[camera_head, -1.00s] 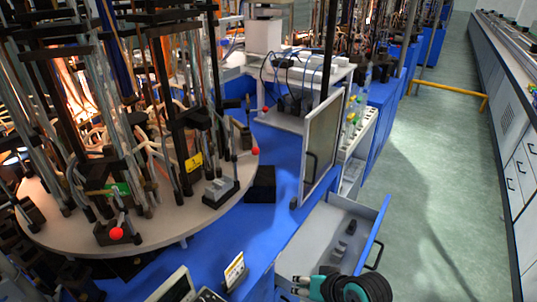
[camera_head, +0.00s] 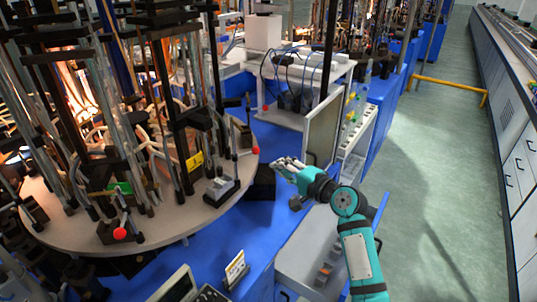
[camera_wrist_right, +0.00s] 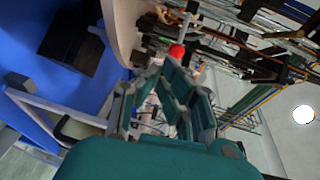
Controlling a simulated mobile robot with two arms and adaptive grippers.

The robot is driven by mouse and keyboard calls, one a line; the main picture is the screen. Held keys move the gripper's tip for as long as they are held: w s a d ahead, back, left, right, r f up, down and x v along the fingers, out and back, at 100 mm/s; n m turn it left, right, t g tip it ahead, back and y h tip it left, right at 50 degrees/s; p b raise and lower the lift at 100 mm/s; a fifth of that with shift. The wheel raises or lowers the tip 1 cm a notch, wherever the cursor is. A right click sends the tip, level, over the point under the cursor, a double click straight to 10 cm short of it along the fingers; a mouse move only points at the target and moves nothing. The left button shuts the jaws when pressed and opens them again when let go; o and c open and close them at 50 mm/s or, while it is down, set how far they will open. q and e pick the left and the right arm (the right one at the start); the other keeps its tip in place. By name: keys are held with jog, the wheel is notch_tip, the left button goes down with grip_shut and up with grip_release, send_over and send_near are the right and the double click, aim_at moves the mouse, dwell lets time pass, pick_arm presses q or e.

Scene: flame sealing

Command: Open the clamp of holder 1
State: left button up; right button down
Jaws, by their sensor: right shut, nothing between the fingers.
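A round grey turntable (camera_head: 165,232) carries several holders with upright rods and clamps. One clamp lever with a red knob (camera_head: 255,150) points out over the turntable's right edge; another red knob (camera_head: 119,234) is at its front. Yellow (camera_head: 194,161) and green (camera_head: 120,188) labels mark two holders; I cannot read which is holder 1. My right gripper (camera_head: 280,163) is shut and empty, to the right of the right-hand red knob and apart from it. In the right wrist view a red knob (camera_wrist_right: 176,52) shows beyond the fingertips (camera_wrist_right: 172,72). My left gripper is not in view.
A black block (camera_head: 263,186) lies on the blue bench (camera_head: 215,243) beside the turntable. An open cabinet door (camera_head: 321,130) and an open drawer (camera_head: 312,262) are close to my right arm. A small sign (camera_head: 236,268) stands at the front.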

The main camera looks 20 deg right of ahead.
aim_at(251, 152)
jog(key=x, duration=0.2)
jog(key=r+p+x, duration=0.1)
jog(key=x, duration=0.2)
jog(key=shift+w+a+r, duration=0.1)
jog(key=shift+w, duration=0.05)
jog(key=w+n+g+y+b, duration=0.3)
jog(key=w+n+y+b, duration=0.1)
jog(key=b, duration=0.4)
jog(key=shift+w+y+b, duration=0.2)
jog(key=shift+y+b, duration=0.2)
jog(key=shift+y, duration=0.2)
